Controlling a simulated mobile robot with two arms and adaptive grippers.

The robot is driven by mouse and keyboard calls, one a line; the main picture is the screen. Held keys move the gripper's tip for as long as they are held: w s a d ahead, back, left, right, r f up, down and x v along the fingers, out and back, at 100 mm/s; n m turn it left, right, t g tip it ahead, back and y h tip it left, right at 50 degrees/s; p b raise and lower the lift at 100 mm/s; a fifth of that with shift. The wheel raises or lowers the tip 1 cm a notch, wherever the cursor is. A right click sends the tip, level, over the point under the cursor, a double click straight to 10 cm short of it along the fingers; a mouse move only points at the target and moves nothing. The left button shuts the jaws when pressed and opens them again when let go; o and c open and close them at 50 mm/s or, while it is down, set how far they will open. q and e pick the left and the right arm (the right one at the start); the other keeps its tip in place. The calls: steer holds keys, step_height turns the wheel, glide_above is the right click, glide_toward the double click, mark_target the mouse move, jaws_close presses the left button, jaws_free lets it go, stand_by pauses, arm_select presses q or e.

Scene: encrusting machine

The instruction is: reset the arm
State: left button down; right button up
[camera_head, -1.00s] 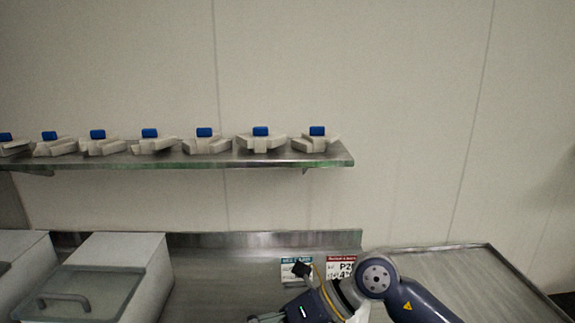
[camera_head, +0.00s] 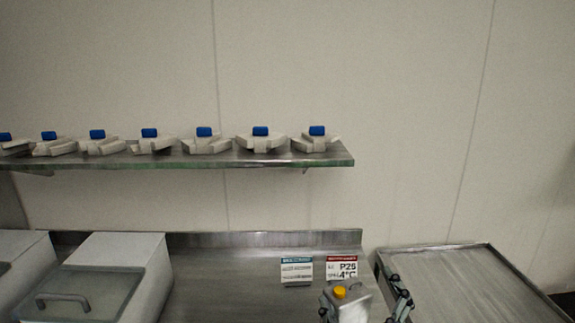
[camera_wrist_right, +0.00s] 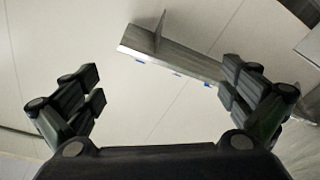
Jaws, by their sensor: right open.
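My right gripper (camera_head: 366,298) shows at the bottom edge of the head view, right of centre, in front of the metal bench. Its dark fingers are spread, and most of the arm behind it is out of the picture. In the right wrist view the gripper (camera_wrist_right: 162,92) is open, with one finger at each side and nothing between them. A pale block with an orange-yellow top (camera_head: 340,292) shows beside the fingers; I cannot tell what it is. My left gripper is not in view.
A metal wall shelf (camera_head: 290,159) carries several pale pieces with blue tops (camera_head: 260,131). Lidded bins (camera_head: 125,250) stand at the left. Two label signs (camera_head: 342,268) stand on the bench (camera_head: 220,290). A shallow metal tray (camera_head: 455,262) is at right. The wall above is clear.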

steer(key=s+d+f+m+g+h, duration=0.1)
steer(key=s+d+f+m+g, duration=0.1)
steer(key=f, duration=0.3)
steer(key=s+d+f+m+g+h, duration=0.1)
steer(key=s+d+f+g+h, duration=0.15)
steer(key=f, duration=0.35)
steer(key=s+d+f+m+g, duration=0.1)
steer(key=s+f+g, duration=0.5)
steer(key=s+f, duration=0.4)
steer(key=s+d+f+m+g, duration=0.1)
steer(key=s+d+f+g, duration=0.1)
steer(key=s+f+g, duration=0.8)
steer(key=s+f+t, duration=0.2)
steer(key=f, duration=1)
steer(key=s+f+t, duration=0.1)
steer(key=s+f, duration=0.2)
steer(key=f, duration=0.9)
steer(key=s+d+f, duration=0.2)
steer(key=s+f, duration=1.3)
steer(key=s, duration=0.1)
steer(key=shift+d+f+g+y, duration=0.15)
steer(key=shift+d+g+y, duration=0.2)
steer(key=shift+g, duration=0.1)
steer(key=shift+s, duration=0.1)
